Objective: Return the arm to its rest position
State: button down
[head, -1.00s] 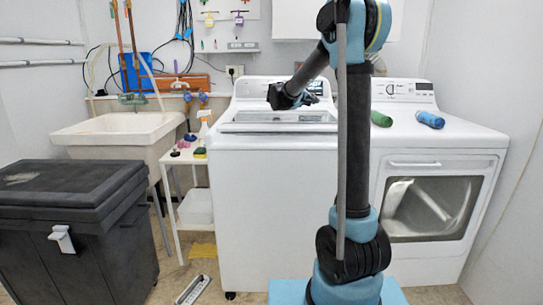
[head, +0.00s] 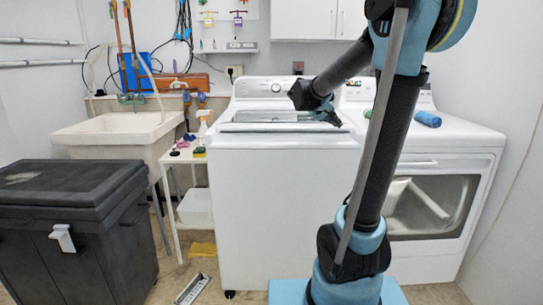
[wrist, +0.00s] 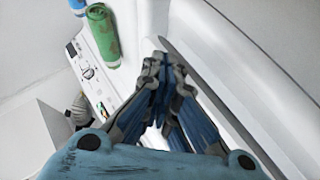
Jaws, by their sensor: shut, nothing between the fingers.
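My gripper (head: 328,115) is in front of the right part of the white top-loading washer (head: 285,190), at about the height of its top. Its fingers are drawn together with nothing between them, which also shows in the wrist view (wrist: 160,68). My arm rises from its blue base, leans right and reaches over toward the washer. I cannot tell from these views whether the gripper touches the washer.
A white dryer (head: 440,205) stands right of the washer. On it lies a blue cylinder (head: 428,119); a green cylinder (wrist: 103,35) shows in the wrist view. A black bin (head: 75,225), a sink (head: 115,135) and a small shelf (head: 182,157) stand left.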

jog(key=s+f+g+y, duration=0.1)
jog(key=s+f, duration=0.3)
jog(key=s, duration=0.3)
jog(key=s+f+m+g+y, duration=0.1)
jog(key=s+f+y, duration=0.1)
jog(key=s+f, duration=0.35)
jog(key=s+f+g+y, duration=0.1)
jog(key=s+f, duration=0.1)
jog(key=s, duration=0.6)
jog(key=s+a+f+g+y, duration=0.1)
jog(key=s+a+f+y, duration=0.1)
jog(key=s+f, duration=0.4)
jog(key=s+a+f+y, duration=0.3)
jog(key=s+a+f, duration=0.2)
jog(key=s, duration=0.5)
jog(key=shift+a+f+g, duration=0.2)
jog(key=shift+f+g, duration=0.2)
jog(key=shift+f, duration=0.05)
jog(key=shift+w+f, duration=0.2)
jog(key=shift+w, duration=0.3)
